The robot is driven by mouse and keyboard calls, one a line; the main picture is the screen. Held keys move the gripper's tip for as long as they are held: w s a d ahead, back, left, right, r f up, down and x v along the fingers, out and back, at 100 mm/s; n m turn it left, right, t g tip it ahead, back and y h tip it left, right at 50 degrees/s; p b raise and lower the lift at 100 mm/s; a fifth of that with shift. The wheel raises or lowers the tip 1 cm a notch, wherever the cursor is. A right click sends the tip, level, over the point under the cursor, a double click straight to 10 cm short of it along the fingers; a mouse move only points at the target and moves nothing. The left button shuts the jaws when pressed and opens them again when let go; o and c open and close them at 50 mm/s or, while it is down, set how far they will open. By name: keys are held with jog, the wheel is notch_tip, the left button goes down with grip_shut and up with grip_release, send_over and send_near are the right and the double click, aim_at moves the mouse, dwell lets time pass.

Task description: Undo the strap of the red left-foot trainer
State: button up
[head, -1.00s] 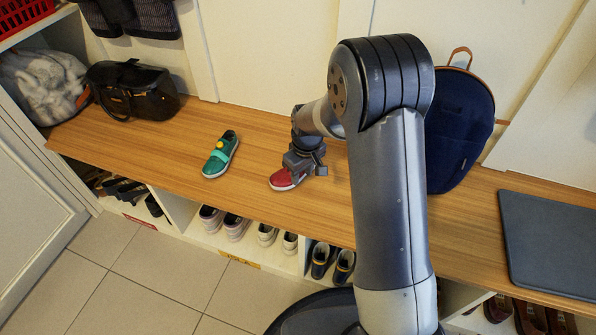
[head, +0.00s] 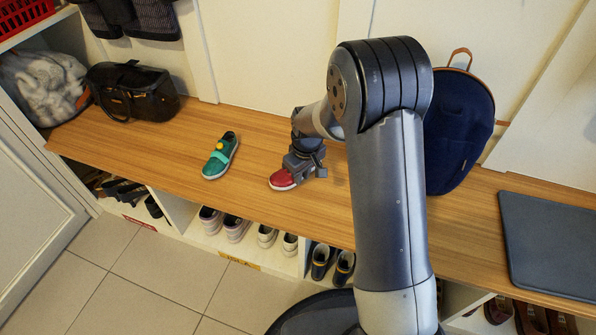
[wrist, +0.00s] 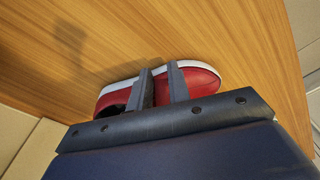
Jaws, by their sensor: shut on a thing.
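The red trainer (head: 282,180) stands on the wooden bench top, its toe toward the lower left in the head view. In the wrist view the red trainer (wrist: 201,80) lies across the picture with its white sole edge along the far side. My gripper (head: 304,168) is over the middle of the shoe. In the wrist view the two fingers of my gripper (wrist: 160,86) reach down onto the shoe, close together. The strap and whatever is between the fingertips are hidden by the fingers.
A green trainer (head: 220,157) with a yellow button stands left on the bench (head: 160,143). A black bag (head: 132,91) is at the far left, a navy backpack (head: 460,128) at right, a dark mat (head: 552,240) further right. Cubbies below hold several shoes.

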jog(key=shift+r+p, duration=0.4)
jog(key=shift+r, duration=0.2)
jog(key=shift+w+a+r+g+h+p, duration=0.1)
jog(key=shift+a+r+g+h+p, duration=0.3)
jog(key=shift+p, duration=0.7)
jog(key=shift+a+r+g+h+p, duration=0.15)
jog(key=shift+r+h+p, duration=0.3)
jog(key=shift+p, duration=0.6)
